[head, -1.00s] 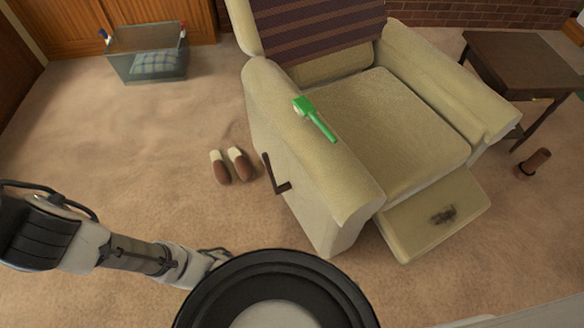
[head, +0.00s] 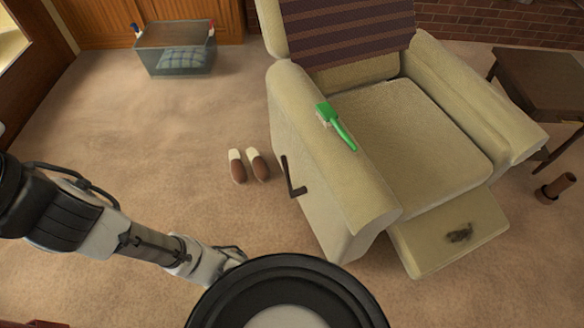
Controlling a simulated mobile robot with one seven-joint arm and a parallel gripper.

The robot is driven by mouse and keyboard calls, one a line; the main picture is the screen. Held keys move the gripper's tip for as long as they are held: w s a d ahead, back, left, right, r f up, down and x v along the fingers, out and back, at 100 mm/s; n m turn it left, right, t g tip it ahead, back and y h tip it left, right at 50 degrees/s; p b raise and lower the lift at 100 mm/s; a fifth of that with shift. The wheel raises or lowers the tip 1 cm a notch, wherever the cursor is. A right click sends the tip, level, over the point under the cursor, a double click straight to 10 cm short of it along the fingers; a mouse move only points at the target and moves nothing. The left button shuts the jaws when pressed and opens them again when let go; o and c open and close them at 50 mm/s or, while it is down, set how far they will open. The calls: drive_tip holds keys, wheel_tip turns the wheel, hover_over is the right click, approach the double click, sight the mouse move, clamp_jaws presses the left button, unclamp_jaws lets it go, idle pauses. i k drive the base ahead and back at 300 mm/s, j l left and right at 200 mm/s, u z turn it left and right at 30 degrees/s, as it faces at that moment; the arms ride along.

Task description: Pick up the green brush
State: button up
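The green brush (head: 335,124) lies on the near-left armrest of the beige recliner (head: 437,122) in the head view. Its wide head points to the back left and its handle toward the front right. Pale bristles show at the left side of its head. My arm reaches in from the left edge, low in the picture and well apart from the brush. My gripper is not visible; the arm's far end is hidden behind the dark round part of my body.
Slippers (head: 248,165) lie on the carpet left of the recliner. A lever (head: 292,178) sticks out of its side. The footrest (head: 430,243) is out with a dark clump on it. A bin (head: 175,49) stands back left, a dark table (head: 541,85) at right. Carpet at left is clear.

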sight(326, 114)
drive_tip(key=z, duration=0.95)
drive_tip(key=k+j+z, duration=0.15)
drive_tip(key=k, duration=0.35)
